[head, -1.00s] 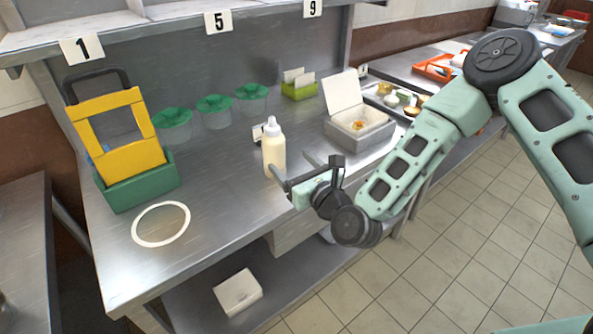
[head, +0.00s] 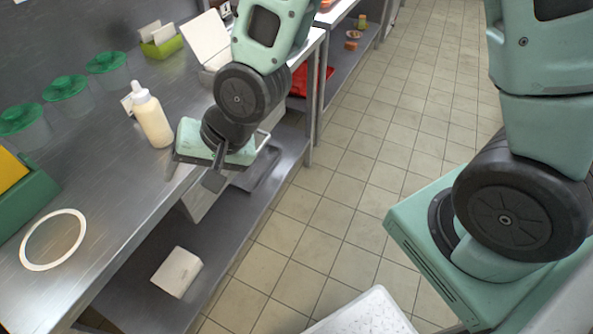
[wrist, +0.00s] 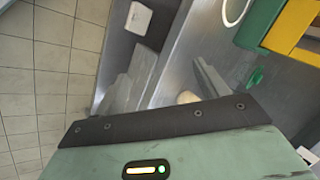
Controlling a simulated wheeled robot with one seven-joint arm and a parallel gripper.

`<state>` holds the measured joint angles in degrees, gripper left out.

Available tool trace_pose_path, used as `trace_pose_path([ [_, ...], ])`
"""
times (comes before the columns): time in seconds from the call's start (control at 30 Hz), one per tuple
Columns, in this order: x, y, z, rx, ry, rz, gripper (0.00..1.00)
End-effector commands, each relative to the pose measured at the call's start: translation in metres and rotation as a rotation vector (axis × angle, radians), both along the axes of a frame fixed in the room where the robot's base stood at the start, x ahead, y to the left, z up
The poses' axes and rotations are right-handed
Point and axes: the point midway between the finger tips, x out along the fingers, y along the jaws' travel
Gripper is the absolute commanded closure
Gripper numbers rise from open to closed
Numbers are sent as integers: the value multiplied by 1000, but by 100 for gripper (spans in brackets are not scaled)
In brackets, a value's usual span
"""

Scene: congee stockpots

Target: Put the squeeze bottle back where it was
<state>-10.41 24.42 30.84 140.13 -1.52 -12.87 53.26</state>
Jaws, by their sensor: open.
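The squeeze bottle (head: 152,120), cream-coloured with a white cap, stands upright on the steel counter near its front edge. My gripper (head: 193,176) is open and empty at the counter's front edge, just right of and in front of the bottle. In the wrist view my gripper (wrist: 168,78) shows its two grey fingers apart, and a cream patch, probably the bottle (wrist: 187,97), is mostly hidden behind the gripper body. A white ring (head: 82,232) lies flat on the counter, left of the bottle and apart from it; it also shows in the wrist view (wrist: 224,14).
Several green-lidded tubs (head: 65,90) stand behind the bottle. A green crate (head: 25,197) with a yellow part is at left. A lime holder (head: 165,46) and an open white-lidded box (head: 206,42) are at the back. A white box (head: 177,271) lies on the lower shelf.

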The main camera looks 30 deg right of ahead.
Motion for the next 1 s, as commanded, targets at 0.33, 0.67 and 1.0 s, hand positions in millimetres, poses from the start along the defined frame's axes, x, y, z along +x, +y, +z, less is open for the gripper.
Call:
trace_pose_path([
  [0.33, -111, -88, 65, -507, -17, 741, 27],
  [0.67, -142, -109, 80, -561, 22, 922, 27],
  [1.0, -141, -109, 96, -560, 21, 920, 27],
])
